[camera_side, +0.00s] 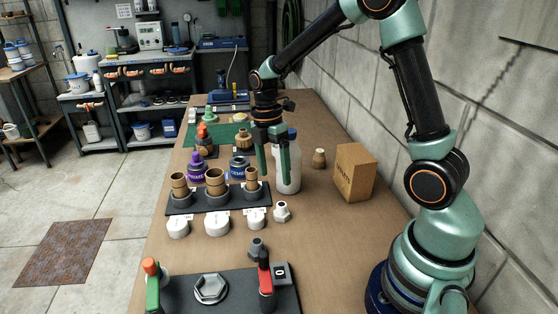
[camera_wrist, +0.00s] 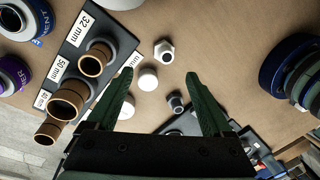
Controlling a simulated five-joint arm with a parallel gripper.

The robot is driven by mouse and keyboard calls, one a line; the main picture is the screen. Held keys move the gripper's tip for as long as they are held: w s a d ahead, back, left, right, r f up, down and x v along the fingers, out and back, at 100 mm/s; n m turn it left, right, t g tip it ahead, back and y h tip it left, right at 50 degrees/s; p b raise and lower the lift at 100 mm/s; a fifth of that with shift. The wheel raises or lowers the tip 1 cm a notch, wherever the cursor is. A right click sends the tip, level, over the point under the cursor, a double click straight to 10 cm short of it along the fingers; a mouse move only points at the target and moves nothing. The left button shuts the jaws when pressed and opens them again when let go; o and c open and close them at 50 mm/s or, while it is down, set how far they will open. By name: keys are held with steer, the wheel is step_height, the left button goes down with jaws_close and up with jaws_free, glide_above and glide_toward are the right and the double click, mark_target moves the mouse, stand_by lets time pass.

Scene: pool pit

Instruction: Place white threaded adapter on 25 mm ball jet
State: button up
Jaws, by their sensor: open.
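A white hexagonal fitting, which looks like the white threaded adapter (camera_side: 281,211), lies on the bench right of the row of white caps; it also shows in the wrist view (camera_wrist: 164,51). My gripper (camera_side: 273,172) is open and empty, pointing down above the bench behind the adapter. In the wrist view its two green fingers (camera_wrist: 160,90) are spread apart, with the adapter beyond the tips. A grey fitting (camera_side: 257,248) stands in front of the adapter and shows between the fingers in the wrist view (camera_wrist: 176,102). I cannot tell which piece is the 25 mm ball jet.
A black rack (camera_side: 187,212) holds three brown-topped pipe stubs; its readable labels include 32 mm and 50 mm. White caps (camera_side: 217,226) lie before it. A white bottle (camera_side: 288,182) stands close to my gripper. A carton (camera_side: 355,172) is at right. A dark valve plate (camera_side: 185,296) fills the front.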

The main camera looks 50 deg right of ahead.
mark_target(280, 203)
steer(key=f, duration=0.3)
steer(key=s+f, duration=0.1)
steer(key=f, duration=0.1)
steer(key=shift+a+f, duration=0.1)
steer(key=shift+s+f, duration=0.2)
steer(key=shift+f, duration=0.65)
steer(key=shift+s+f, duration=0.2)
steer(key=shift+f, duration=0.6)
steer(key=shift+s+f, duration=0.2)
steer(key=shift+f, duration=0.65)
jaws_close()
